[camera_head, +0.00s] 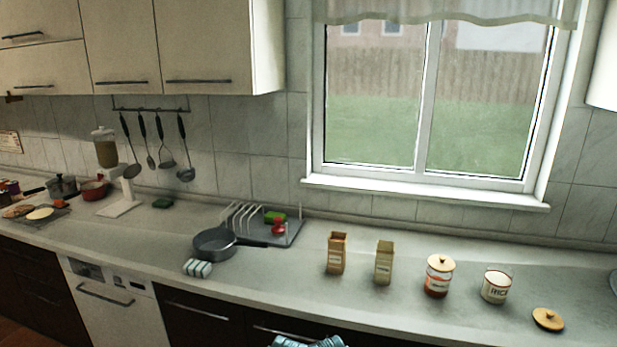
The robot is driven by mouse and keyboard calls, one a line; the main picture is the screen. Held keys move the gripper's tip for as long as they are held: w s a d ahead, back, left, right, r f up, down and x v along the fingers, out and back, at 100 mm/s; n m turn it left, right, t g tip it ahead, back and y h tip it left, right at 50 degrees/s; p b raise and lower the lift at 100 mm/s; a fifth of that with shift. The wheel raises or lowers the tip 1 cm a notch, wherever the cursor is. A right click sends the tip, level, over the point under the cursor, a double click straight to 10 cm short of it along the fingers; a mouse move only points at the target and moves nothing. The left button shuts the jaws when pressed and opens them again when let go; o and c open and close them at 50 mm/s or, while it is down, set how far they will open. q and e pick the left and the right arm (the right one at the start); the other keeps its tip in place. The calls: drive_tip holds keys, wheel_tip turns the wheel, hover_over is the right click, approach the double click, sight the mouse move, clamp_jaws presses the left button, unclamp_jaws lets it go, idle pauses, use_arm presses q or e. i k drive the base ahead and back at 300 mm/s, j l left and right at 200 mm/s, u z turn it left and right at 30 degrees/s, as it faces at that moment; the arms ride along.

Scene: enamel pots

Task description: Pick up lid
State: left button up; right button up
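A round wooden lid (548,319) with a small knob lies on the counter at the far right. A white enamel pot (495,287) marked "RICE" stands open, without a lid, just left of it. A second enamel pot (437,280), white and reddish-brown, stands further left with a wooden lid (440,262) on top. Neither of my grippers can be made out in this view.
Two open cartons (337,253) (383,262) stand left of the pots. A grey pan (215,243) sits by a dish rack (285,235). The counter (400,310) in front of the pots is clear. A pale blue ribbed thing, partly cut off, shows at the bottom edge.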

sight(546, 319)
drive_tip(key=z, duration=1.25)
